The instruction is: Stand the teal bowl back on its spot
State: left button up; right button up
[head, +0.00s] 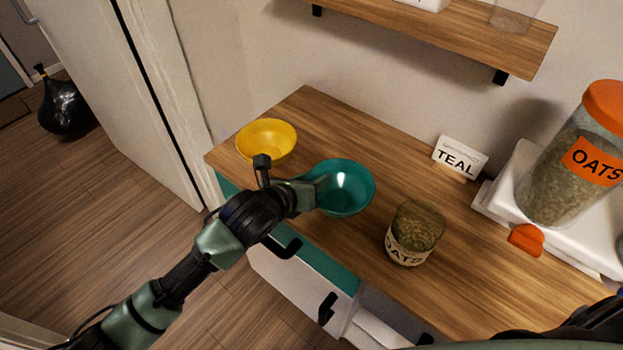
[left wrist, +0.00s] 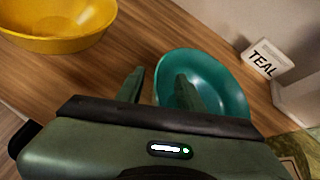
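The teal bowl (head: 347,180) is upright at the counter's middle, near the front edge; it also shows in the left wrist view (left wrist: 222,80). I cannot tell for certain that its base touches the wood. My left gripper (head: 318,188) is at the bowl's left rim. In the left wrist view its fingers (left wrist: 160,88) stand apart, one outside the rim and one over the bowl's inside, with a gap between them. A white card reading TEAL (head: 459,157) stands at the back by the wall; it shows in the wrist view too (left wrist: 265,60). My right gripper is not seen.
A yellow bowl (head: 266,138) stands left of the teal bowl. A small OATS jar (head: 414,232) stands to its right, near the front. The wood before the TEAL card is clear. A shelf (head: 455,38) hangs above.

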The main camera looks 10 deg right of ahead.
pick_arm(q)
jog(key=shift+r, duration=0.2)
jog(key=v, duration=1.2)
